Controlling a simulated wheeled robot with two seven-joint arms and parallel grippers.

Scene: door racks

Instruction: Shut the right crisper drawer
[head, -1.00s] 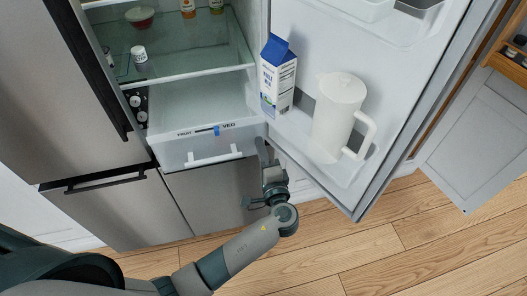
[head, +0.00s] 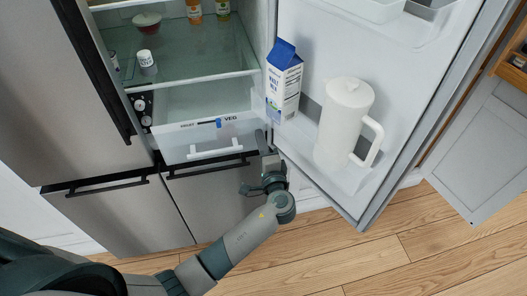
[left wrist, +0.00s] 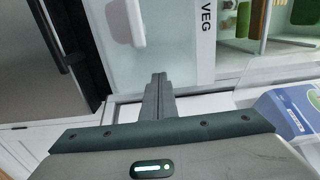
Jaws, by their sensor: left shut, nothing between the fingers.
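The crisper drawer (head: 174,146) is a pale, translucent drawer low in the open fridge. Its front has a FRUIT/VEG label strip with a blue slider and a white handle (head: 215,150). Some of its inside shows between the front and the glass shelf above. My left gripper (head: 262,140) is shut and empty at the right end of the drawer front. In the left wrist view its fingertips (left wrist: 159,78) lie over the drawer front (left wrist: 170,45), beside the VEG label; I cannot tell whether they touch. My right gripper is not in view.
The open fridge door (head: 400,70) stands close to the right of my gripper, with a milk carton (head: 284,85) and a white pitcher (head: 342,125) on its shelf. Black round items (head: 141,105) sit left of the drawer. Freezer fronts (head: 212,200) lie below.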

